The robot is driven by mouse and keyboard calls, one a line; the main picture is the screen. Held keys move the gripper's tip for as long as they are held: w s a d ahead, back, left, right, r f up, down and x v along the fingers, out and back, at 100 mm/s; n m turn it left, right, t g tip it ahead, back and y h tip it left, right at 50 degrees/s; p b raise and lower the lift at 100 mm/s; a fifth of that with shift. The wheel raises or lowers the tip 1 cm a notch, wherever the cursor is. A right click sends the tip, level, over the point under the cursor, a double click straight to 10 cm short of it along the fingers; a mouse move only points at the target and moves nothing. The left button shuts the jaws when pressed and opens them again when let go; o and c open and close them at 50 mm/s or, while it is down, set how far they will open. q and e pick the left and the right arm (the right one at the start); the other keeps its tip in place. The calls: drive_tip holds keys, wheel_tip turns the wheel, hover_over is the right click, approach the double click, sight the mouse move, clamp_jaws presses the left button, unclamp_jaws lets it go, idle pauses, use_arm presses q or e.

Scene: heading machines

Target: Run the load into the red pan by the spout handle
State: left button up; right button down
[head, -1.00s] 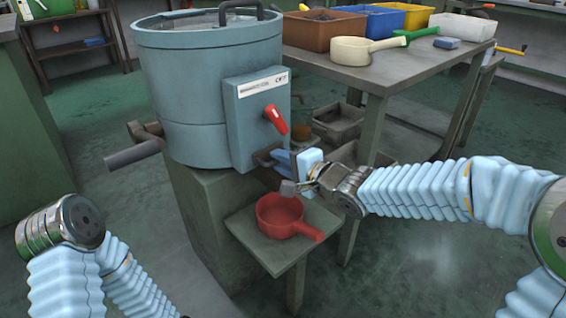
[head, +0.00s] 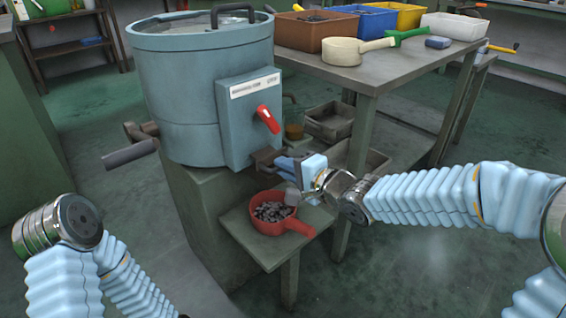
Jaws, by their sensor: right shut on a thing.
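The blue-grey drum machine (head: 205,95) has a spout (head: 266,158) low on its front, above the red pan (head: 268,224). The pan stands on a small shelf, its handle pointing to the lower right. A heap of small grey metal pieces (head: 272,210) lies in the pan. My right gripper (head: 294,192) is shut on the spout handle, beside the spout and just above the pan's right rim. The gripper and wrist hide most of the handle. My left arm shows at the lower left, but its gripper is not in view.
The pan's small shelf (head: 246,243) is low in front of the machine. A red lever (head: 267,118) sits on the machine's front box. The table (head: 385,75) behind holds bins and a cream scoop (head: 345,52). Open floor lies at the lower right.

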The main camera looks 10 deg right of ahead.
drive_tip(key=c, duration=1.5)
unclamp_jaws()
drive_tip(key=shift+o, duration=0.2)
drive_tip(key=p+v, duration=0.3)
drive_tip(key=v, duration=1)
drive_tip(key=shift+s+d+p, duration=0.2)
drive_tip(key=shift+s+p, duration=0.1)
drive_tip(key=shift+p, duration=0.05)
